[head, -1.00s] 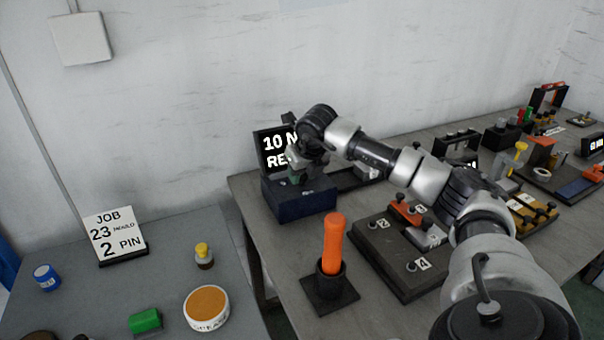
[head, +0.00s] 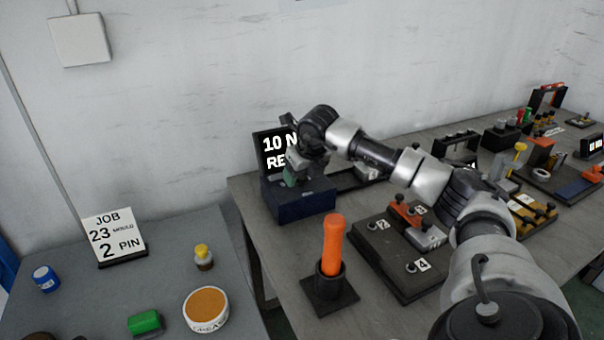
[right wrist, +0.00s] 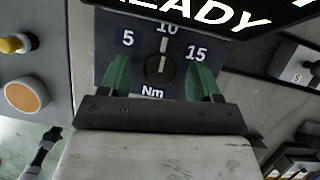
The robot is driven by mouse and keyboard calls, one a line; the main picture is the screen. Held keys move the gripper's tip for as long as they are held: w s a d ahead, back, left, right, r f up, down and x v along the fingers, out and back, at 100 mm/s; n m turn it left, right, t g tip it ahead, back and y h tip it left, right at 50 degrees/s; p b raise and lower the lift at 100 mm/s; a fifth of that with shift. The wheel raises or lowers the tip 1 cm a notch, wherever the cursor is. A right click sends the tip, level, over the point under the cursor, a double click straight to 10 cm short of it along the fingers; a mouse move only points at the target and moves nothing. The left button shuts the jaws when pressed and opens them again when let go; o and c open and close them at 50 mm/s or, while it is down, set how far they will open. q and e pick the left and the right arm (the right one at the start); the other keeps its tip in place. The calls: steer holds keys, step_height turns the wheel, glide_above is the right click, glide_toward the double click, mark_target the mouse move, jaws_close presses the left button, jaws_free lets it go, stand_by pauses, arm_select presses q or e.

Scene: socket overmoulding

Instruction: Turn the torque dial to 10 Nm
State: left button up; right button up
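The torque dial (right wrist: 160,68) is a dark round knob on a dark blue panel (right wrist: 106,72) marked 5, 10, 15 and Nm. Its light pointer line stands upright toward the 10. My right gripper (right wrist: 160,63) is open, its two green fingers on either side of the dial with visible gaps. In the head view, my right gripper (head: 290,177) is over the blue dial box (head: 305,208); the arm hides the dial there. The display (head: 268,163) behind the box shows a partly hidden "10 N" and "RE"; the right wrist view shows "READY" cut off. My left gripper is out of view.
An orange-handled tool (head: 333,245) stands in a black holder in front of the box. A numbered dark board (head: 378,258) lies to its right, beneath my right arm. A job sign (head: 115,236) stands on the separate left table.

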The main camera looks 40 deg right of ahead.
steer(key=v, duration=1)
steer(key=shift+r, duration=0.4)
steer(key=shift+s, duration=0.1)
